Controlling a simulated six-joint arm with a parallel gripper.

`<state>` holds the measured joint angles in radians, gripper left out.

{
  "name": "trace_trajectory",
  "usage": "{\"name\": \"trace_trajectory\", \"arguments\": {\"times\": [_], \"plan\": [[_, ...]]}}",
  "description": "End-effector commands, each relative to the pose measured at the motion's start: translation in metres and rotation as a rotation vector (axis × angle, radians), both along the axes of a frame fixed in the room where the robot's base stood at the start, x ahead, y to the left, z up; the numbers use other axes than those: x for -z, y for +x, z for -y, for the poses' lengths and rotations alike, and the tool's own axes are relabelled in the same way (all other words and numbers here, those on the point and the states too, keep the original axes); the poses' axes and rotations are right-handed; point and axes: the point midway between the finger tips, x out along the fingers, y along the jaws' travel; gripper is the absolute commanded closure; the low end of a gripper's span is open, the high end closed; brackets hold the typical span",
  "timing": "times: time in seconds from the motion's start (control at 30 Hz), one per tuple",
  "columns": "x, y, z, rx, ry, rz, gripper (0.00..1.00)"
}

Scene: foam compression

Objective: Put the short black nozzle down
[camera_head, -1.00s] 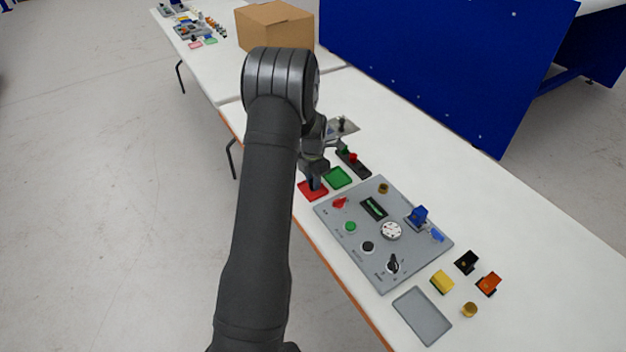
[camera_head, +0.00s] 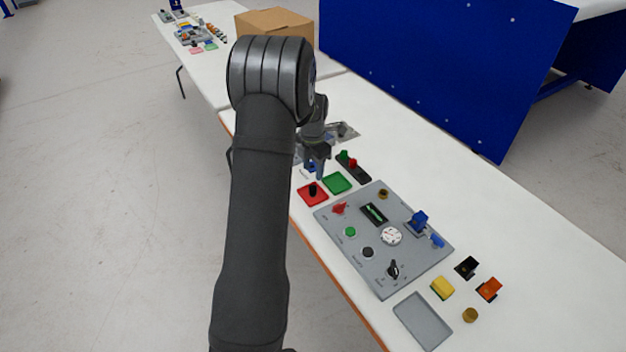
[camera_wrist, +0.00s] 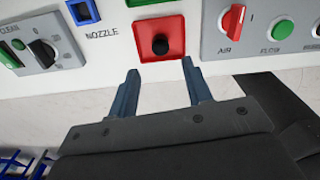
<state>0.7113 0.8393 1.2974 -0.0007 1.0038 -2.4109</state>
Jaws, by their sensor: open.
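The short black nozzle (camera_head: 312,189) stands on the red square tray (camera_head: 303,198). The wrist view shows the nozzle (camera_wrist: 160,43) near the middle of the red tray (camera_wrist: 173,24), seen from above as a round dark knob. My gripper (camera_head: 317,173) is open and empty, above and just behind the red tray in the head view. In the wrist view its two blue-grey fingers (camera_wrist: 160,67) are spread apart, with clear space between them and the nozzle.
A green tray (camera_head: 337,183) lies beside the red one. The grey control panel (camera_head: 330,219) with knobs and a dial is to the right. A black strip with red and green pieces (camera_head: 354,167) lies behind. A grey tray (camera_head: 423,320) and several small parts lie further along the table.

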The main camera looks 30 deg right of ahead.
Motion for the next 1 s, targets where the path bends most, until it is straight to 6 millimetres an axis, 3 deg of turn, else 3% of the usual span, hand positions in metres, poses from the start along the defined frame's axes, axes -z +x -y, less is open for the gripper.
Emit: {"name": "trace_trajectory", "arguments": {"times": [0.2, 0.43, 0.77, 1.0], "plan": [[-0.034, 0.0, 0.0, 0.0, -0.001, 0.001, 0.54], [-0.042, 0.0, 0.0, 0.0, 0.001, -0.001, 0.54], [-0.038, 0.0, 0.0, 0.0, 0.002, -0.002, 0.54], [-0.004, -0.001, -0.001, 0.0, 0.003, -0.003, 0.54]]}}
